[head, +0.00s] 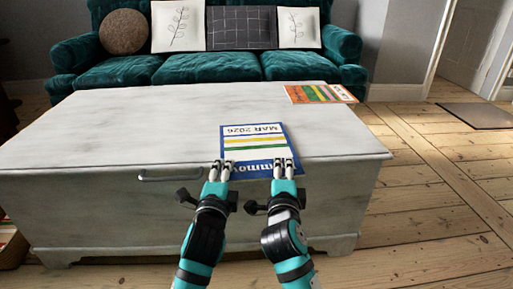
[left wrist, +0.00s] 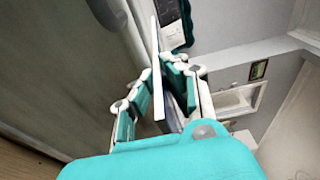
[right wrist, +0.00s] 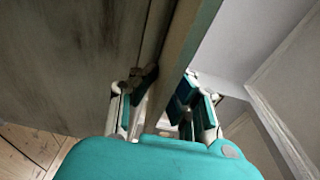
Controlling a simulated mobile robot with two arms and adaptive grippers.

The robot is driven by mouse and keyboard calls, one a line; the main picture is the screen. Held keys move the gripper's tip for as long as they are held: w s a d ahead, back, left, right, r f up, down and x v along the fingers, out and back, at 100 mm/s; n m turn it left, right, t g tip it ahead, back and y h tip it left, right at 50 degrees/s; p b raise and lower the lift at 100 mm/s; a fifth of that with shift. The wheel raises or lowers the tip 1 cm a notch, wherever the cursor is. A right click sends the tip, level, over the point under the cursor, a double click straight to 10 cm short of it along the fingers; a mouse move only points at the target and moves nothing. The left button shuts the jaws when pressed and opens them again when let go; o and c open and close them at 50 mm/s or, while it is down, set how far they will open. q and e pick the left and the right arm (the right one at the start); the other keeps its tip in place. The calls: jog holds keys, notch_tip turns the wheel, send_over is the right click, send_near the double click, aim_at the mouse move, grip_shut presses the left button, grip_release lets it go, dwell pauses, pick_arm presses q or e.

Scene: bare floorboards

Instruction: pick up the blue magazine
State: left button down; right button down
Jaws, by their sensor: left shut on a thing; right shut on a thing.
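The blue magazine (head: 254,145) lies on the top of the pale chest (head: 110,125), with its near edge at the chest's front edge. It has a blue border, a white middle with yellow and green stripes, and its print appears upside down. My left gripper (head: 223,165) is shut on its near left part. My right gripper (head: 284,164) is shut on its near right part. In the left wrist view, the magazine (left wrist: 158,75) shows edge-on between the fingers. In the right wrist view, I cannot clearly tell the magazine from the chest's edge.
An orange magazine (head: 320,93) lies at the chest's far right corner. A teal sofa (head: 205,68) with several cushions stands behind the chest. A handle (head: 170,177) is on the chest's front. Floorboards (head: 440,190) are clear to the right, with a dark mat (head: 480,115) beyond.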

pick_arm(q)
jog(key=shift+r, duration=0.1)
pick_arm(e)
jog(key=shift+r, duration=0.1)
